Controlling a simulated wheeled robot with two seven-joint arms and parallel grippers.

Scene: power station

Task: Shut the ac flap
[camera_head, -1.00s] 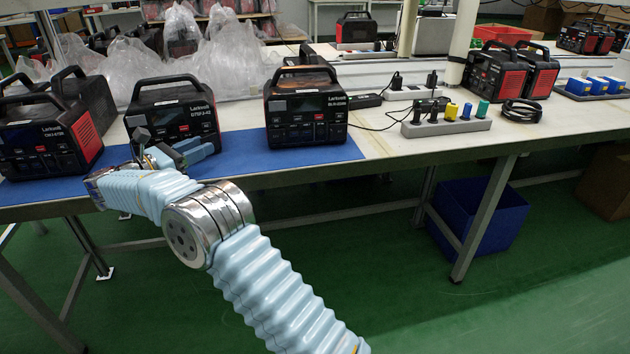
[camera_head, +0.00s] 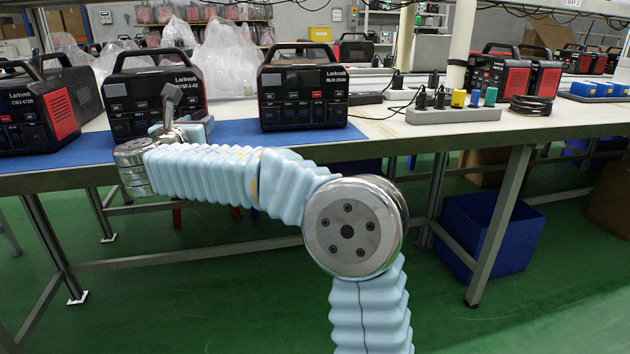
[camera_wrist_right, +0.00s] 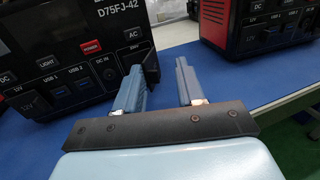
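The power station marked D75FJ-42 (camera_wrist_right: 80,50) stands on the blue mat; in the head view it is the middle black one (camera_head: 150,92). In the right wrist view a dark panel, apparently the ac flap (camera_wrist_right: 152,67), stands out from its front beside the AC button. My right gripper (camera_wrist_right: 160,72) is open in front of this station. The left finger in that view is close beside the flap, and the other finger is apart to the right. I cannot tell whether they touch. In the head view, my right gripper (camera_head: 186,122) is partly hidden. My left gripper is out of view.
Another power station (camera_head: 303,95) stands to the right, and one (camera_head: 35,110) to the left. A power strip (camera_head: 453,115) with plugs lies farther right. Plastic bags (camera_head: 230,60) are behind. The table's front edge runs under my arm. A blue bin (camera_head: 490,230) is below.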

